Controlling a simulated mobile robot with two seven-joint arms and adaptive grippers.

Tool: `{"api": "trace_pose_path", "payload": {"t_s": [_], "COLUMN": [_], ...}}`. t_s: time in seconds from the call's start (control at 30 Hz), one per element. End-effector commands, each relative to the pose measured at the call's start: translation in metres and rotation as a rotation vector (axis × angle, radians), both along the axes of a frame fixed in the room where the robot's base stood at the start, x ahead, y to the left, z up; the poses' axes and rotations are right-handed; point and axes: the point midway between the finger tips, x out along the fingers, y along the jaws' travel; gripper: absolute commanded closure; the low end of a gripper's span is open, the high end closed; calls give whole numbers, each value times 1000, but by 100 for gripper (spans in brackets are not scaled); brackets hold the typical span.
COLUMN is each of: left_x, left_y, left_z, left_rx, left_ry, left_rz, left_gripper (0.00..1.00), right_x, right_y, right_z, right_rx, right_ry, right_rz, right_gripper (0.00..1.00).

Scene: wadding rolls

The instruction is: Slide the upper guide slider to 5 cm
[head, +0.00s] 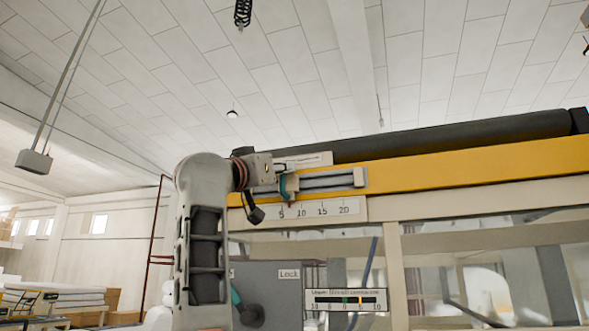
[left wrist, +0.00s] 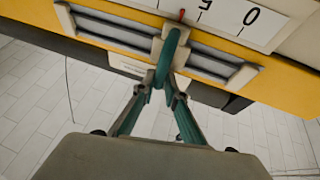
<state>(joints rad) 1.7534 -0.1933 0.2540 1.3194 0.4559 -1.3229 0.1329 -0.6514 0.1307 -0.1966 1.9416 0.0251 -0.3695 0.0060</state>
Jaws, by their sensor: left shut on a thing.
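The upper guide slider (head: 288,186) is a teal-handled carriage on two grey rails, set in a yellow beam. Its red pointer sits slightly right of the 5 mark on the white scale (head: 334,209) in the head view. In the left wrist view the slider handle (left wrist: 171,52) stands upright and the scale (left wrist: 228,14) appears upside down, with the red pointer just past the 5, away from the 0. My left gripper (head: 276,185) is shut on the handle; its teal fingers (left wrist: 163,88) converge on it. My right gripper is in neither view.
The yellow beam (head: 470,166) runs right, with a long dark roller (head: 450,137) above it. An end block (head: 359,178) closes the rails on the right. A second small scale (head: 345,300) and a grey cabinet marked "Lock" (head: 270,290) are below.

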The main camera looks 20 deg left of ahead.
Motion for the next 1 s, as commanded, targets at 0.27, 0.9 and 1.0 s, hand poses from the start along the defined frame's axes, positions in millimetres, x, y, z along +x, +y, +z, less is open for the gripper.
{"api": "trace_pose_path", "payload": {"t_s": [0.27,0.9,1.0], "left_x": [-2,-6,-16], "left_y": [14,15,18], "left_z": [2,-1,-4], "left_rx": [-2,-1,-2], "left_ry": [-4,-3,-5], "left_rz": [-2,-1,0], "left_gripper": [100,74,74], "right_x": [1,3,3], "right_y": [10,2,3], "right_z": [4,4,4], "right_rx": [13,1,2], "right_ry": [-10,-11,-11], "right_rz": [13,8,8], "right_gripper": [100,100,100]}}
